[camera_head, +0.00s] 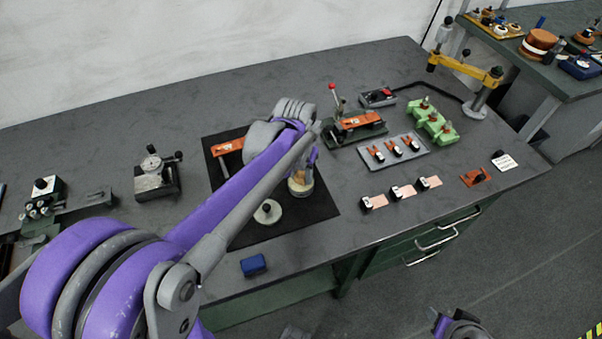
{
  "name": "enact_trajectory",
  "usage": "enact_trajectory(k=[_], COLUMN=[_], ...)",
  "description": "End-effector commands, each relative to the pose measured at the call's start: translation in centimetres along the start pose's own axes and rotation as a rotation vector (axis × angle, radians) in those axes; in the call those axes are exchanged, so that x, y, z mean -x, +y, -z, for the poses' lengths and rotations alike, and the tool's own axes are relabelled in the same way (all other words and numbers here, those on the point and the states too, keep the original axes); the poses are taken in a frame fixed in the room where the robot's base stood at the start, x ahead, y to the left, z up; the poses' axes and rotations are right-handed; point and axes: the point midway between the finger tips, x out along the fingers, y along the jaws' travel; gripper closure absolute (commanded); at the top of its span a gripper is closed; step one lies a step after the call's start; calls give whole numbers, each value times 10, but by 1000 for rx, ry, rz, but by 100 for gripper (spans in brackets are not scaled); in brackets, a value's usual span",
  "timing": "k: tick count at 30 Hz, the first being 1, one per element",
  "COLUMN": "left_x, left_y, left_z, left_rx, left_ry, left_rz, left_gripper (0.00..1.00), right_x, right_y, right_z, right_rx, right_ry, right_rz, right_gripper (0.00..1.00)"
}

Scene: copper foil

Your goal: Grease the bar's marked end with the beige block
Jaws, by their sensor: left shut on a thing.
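My left arm reaches across the bench from the lower left. Its gripper (302,172) points down over the black mat and is shut on a small beige thing, which looks like the beige block (299,181). This sits at or in the mouth of a round pale tin (301,190); the fingers partly hide it, so I cannot tell whether it touches the contents. An orange bar (228,147) lies at the back left of the mat. Its right part is near my arm and I cannot make out a mark. Part of my right arm shows at the bottom edge; its fingers are unclear.
A pale round lid with a dark knob (267,212) lies on the black mat (318,206). A blue block (253,265) is at the front edge. Right of the mat stand a green fixture with an orange bar (358,122), a grey tray (417,153) and a green block (433,121).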

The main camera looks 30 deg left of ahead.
Motion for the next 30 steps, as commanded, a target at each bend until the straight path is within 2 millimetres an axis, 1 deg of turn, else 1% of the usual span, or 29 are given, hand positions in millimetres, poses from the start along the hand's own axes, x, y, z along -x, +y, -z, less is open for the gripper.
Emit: enact_trajectory(k=[4,8,30], left_x=[0,6,66], left_y=[0,0,0], left_z=[-1,0,8], left_rx=[0,0,0], left_ry=[-2,-2,1], left_rz=[-1,-1,0], left_gripper=[100,100,100], right_x=[0,4,41], right_y=[0,0,0], right_z=[0,4,38], right_rx=[0,0,0], right_ry=[0,3,30], right_rz=[0,0,0], right_gripper=[50,50,50])
